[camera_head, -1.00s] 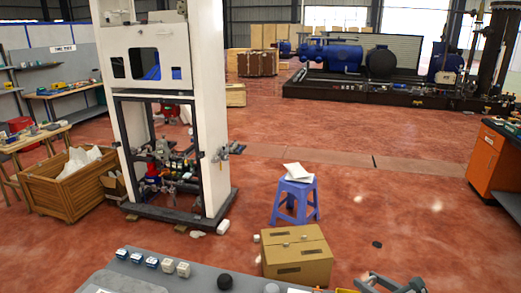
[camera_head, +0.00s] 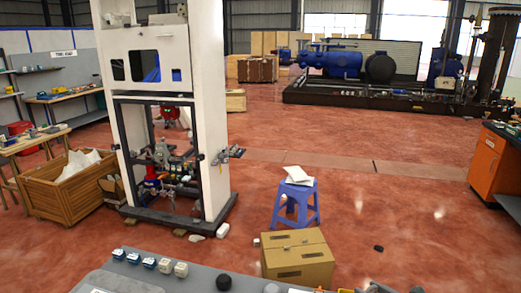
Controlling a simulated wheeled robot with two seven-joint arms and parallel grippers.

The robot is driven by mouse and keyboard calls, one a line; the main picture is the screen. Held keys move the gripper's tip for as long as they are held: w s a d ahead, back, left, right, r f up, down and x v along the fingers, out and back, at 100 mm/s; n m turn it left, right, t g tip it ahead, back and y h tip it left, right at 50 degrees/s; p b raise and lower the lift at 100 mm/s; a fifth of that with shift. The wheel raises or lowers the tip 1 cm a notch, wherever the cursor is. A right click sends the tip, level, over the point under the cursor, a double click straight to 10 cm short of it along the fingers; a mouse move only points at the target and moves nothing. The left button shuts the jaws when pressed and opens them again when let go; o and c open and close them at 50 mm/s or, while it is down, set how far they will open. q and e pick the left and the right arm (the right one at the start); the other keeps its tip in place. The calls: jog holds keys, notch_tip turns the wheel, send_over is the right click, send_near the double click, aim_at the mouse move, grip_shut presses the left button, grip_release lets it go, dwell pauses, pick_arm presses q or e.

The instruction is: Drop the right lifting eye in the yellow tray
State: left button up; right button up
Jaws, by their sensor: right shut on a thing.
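My right gripper (camera_head: 378,288) shows only as a small grey piece at the bottom edge, right of the cardboard box. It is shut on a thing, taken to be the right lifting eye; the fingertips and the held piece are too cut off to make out. Small yellow patches (camera_head: 416,284) show beside the gripper at the bottom edge; I cannot tell whether they belong to the yellow tray. My left gripper is not in view.
A grey bench top (camera_head: 195,279) with several small white-and-blue blocks and a black knob (camera_head: 224,282) lies at the bottom. A cardboard box (camera_head: 297,258) stands beyond it, with a blue stool (camera_head: 296,205) behind. A tall white frame (camera_head: 213,110) stands left.

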jog(key=shift+f+b, duration=0.45)
jog(key=shift+f, duration=0.35)
jog(key=o, duration=1.4)
jog(key=shift+c, duration=0.2)
jog(key=shift+s+d, duration=0.1)
jog(key=shift+s+d+r+b, duration=0.2)
jog(key=shift+s+b, duration=0.1)
jog(key=shift+s, duration=0.25)
jog(key=b+v, duration=0.4)
jog(key=v, duration=1.2)
jog(key=shift+b, duration=0.35)
